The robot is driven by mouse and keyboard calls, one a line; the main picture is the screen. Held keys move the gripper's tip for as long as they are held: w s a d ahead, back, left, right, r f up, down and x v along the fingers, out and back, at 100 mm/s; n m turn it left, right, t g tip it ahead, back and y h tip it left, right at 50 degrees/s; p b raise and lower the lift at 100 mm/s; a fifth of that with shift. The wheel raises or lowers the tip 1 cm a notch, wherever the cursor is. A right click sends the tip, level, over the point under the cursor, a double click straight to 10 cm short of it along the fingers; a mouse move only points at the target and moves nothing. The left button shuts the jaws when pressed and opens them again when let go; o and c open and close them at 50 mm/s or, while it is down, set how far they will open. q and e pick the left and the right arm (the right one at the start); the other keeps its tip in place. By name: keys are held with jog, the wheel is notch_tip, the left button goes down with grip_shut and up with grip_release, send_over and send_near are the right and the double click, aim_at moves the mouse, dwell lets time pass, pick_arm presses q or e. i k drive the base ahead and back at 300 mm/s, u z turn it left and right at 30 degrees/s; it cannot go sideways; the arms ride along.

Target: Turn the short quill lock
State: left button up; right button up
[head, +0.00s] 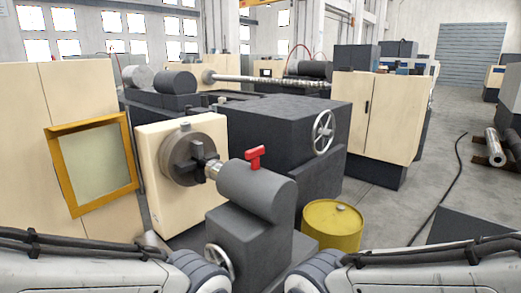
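A red T-shaped lock handle (254,156) stands upright on top of the near dark grey tailstock barrel (256,188). The barrel sits on a grey tailstock body (250,240), and a short metal quill (213,170) sticks out of its left end toward the chuck (188,158). A spoked handwheel (219,262) is at the body's lower left. My two arms come in at the bottom left and bottom right corners, apart from the lock. Both grippers are out of the picture.
A cream headstock (155,178) carries the chuck. A yellow drum (332,226) stands right of the tailstock. A dark machine block (270,125) with another handwheel (323,132) is behind. A black cable (440,200) crosses the open floor at right.

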aim_at(253, 155)
jog(key=z, duration=0.05)
jog(key=k, duration=0.45)
jog(key=u, duration=0.95)
jog(key=i, duration=0.7)
jog(key=z, duration=0.05)
